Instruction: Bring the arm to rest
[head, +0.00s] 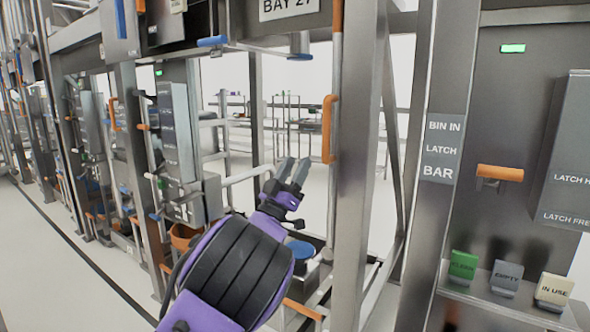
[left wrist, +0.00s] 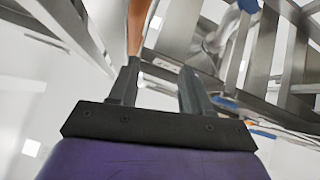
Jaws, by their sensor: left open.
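My left gripper (head: 291,172) is raised in the middle of the head view, at the end of my purple and black left arm. Its two grey fingers are apart and point up. Nothing is between them. The left wrist view also shows the open gripper (left wrist: 158,85), with an orange bar beyond the fingers. An orange upright handle (head: 328,129) on a steel post is to the right of the gripper in the head view; gripper and handle look apart. My right gripper does not show in either view.
Steel posts (head: 357,170) stand close to the right of my left arm. At right, a panel holds an orange lever (head: 499,173) and a shelf (head: 500,302) with green, grey and cream tags. A row of bays runs along the left. Floor (head: 60,270) is clear at lower left.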

